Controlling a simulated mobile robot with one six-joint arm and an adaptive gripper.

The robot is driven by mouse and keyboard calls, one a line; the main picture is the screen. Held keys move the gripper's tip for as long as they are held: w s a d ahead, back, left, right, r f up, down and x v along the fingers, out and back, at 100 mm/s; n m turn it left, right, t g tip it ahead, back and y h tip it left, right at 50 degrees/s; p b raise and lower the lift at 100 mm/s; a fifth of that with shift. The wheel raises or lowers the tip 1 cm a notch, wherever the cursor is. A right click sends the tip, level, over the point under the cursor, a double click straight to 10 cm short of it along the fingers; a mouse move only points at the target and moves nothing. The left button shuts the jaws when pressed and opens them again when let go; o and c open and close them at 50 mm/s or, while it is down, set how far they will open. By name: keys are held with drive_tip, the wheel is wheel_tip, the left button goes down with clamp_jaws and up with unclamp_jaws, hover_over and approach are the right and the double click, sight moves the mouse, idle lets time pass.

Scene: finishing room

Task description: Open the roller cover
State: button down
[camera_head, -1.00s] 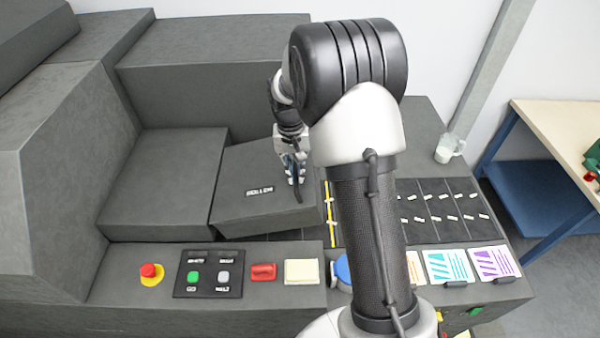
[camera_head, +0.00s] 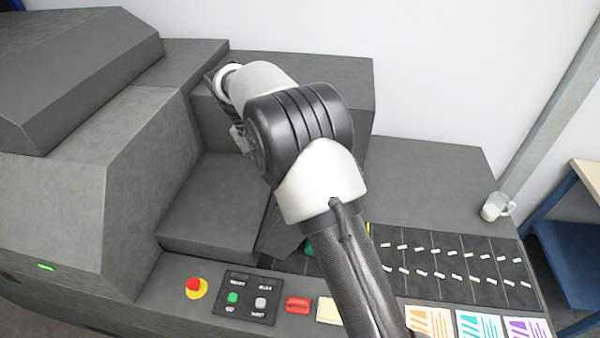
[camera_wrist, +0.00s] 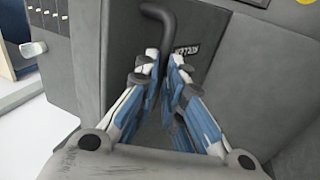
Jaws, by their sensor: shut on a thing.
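The roller cover (camera_head: 280,236) is a grey panel, raised and tilted steeply, mostly hidden behind my arm in the head view. In the wrist view the cover (camera_wrist: 198,28) fills the middle and carries a small dark label. Its black bent handle (camera_wrist: 166,30) stands between my fingers. My gripper (camera_wrist: 165,62) is shut on the handle. In the head view the gripper's fingertips are hidden behind my arm.
A grey block (camera_head: 215,205) stands left of the cover. On the front ledge are a red emergency button (camera_head: 194,286), a button panel (camera_head: 247,296) and a red piece (camera_head: 298,305). A small green part (camera_head: 308,248) shows by the cover's opening.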

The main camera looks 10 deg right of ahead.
drive_tip(key=a, duration=0.1)
drive_tip(key=w+a+f, duration=0.1)
drive_tip(key=a, duration=0.3)
drive_tip(key=shift+w+a+f, duration=0.15)
drive_tip(key=shift+w+a, duration=0.05)
drive_tip(key=c, duration=2)
unclamp_jaws()
drive_tip(key=shift+o, duration=1.1)
drive_tip(key=shift+w+a+f, duration=0.15)
drive_tip(key=shift+w+a, duration=0.1)
drive_tip(key=shift+w, duration=0.4)
drive_tip(key=shift+o, duration=0.6)
drive_tip(key=v, duration=0.7)
drive_tip(key=shift+r, duration=0.4)
